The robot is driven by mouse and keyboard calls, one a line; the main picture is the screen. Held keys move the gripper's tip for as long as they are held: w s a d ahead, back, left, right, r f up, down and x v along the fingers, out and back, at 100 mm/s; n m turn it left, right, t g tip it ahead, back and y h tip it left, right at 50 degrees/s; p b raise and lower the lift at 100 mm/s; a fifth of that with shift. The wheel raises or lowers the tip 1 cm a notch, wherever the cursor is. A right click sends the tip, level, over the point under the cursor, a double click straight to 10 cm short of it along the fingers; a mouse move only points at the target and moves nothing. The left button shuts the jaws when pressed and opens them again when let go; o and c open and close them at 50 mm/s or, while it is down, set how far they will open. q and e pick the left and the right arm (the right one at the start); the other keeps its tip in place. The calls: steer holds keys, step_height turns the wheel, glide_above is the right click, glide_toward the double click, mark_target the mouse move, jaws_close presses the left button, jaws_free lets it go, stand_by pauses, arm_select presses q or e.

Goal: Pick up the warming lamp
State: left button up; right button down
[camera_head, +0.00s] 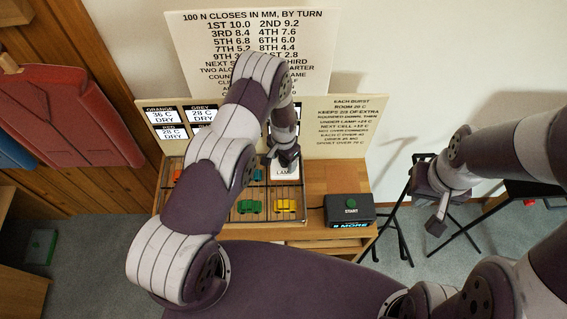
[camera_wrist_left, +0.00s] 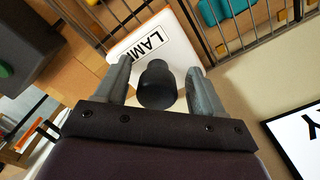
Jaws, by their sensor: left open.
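The warming lamp (camera_head: 284,172) is a white block labelled LAMP, at the rear right of the racked cells on the wooden table. In the left wrist view the lamp (camera_wrist_left: 172,42) has a black round knob (camera_wrist_left: 157,84) on top. My left gripper (camera_wrist_left: 160,88) is open, with one finger on each side of the knob and gaps showing. In the head view my left gripper (camera_head: 287,160) is over the lamp and hides part of it. My right gripper (camera_head: 436,222) hangs away to the right, off the table; its jaw state is unclear.
A green car (camera_head: 249,207), a yellow car (camera_head: 286,206), a teal car (camera_head: 258,174) and an orange car (camera_head: 177,175) sit among wire dividers. A dark box (camera_head: 349,211) with a green START button is at right. Lettered boards (camera_head: 345,127) stand behind.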

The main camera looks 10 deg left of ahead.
arm_select(q)
steer(key=shift+w+d, duration=0.1)
steer(key=shift+d, duration=0.15)
steer(key=c, duration=1.1)
jaws_close()
